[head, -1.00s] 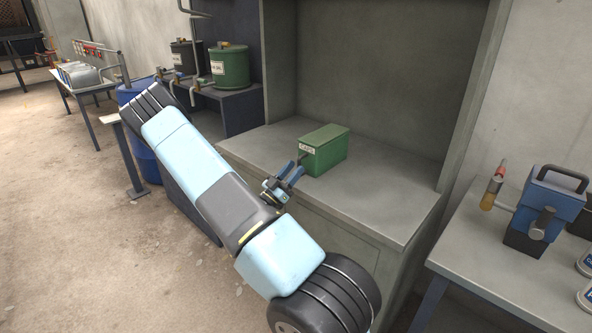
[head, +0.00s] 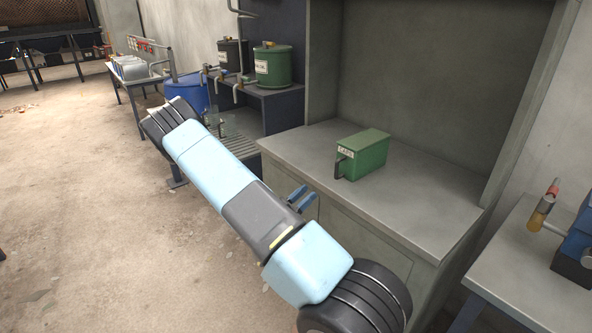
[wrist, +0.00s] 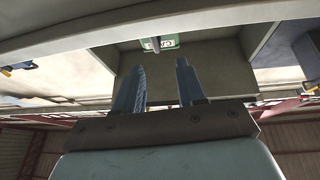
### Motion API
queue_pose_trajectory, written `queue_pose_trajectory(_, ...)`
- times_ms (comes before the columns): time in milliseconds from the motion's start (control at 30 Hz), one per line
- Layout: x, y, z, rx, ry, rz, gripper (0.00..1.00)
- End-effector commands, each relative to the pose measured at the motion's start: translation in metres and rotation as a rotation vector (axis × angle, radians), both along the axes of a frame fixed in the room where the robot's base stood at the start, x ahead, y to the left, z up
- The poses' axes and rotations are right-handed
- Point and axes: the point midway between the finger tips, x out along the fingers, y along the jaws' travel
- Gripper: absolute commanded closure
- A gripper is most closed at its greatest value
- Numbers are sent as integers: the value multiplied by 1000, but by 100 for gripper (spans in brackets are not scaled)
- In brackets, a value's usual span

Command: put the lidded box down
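The green lidded box (head: 362,154) stands upright on the grey bench top, near its front edge, with a label and a dark handle on its near end. It also shows at the top of the wrist view (wrist: 172,42), with its handle toward me. My gripper (head: 302,198) is off the bench's front edge, apart from the box and to its left. In the wrist view the two blue fingers (wrist: 158,82) are apart with nothing between them. My arm hides part of the gripper in the head view.
The grey bench (head: 430,205) has bare top around the box, with walls at its back and sides. A green drum (head: 272,68) stands on a dark shelf at left. A table with a blue device (head: 578,245) is at right. Open floor lies to the left.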

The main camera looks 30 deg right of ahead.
Motion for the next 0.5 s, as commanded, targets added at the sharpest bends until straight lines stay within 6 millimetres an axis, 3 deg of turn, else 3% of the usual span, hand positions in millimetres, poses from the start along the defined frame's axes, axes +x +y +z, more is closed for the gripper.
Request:
queue_pose_trajectory(267, 44, -6, 15, 380, -61, 125, 60)
queue_pose_trajectory(500, 82, 11, 36, 686, -78, 280, 60)
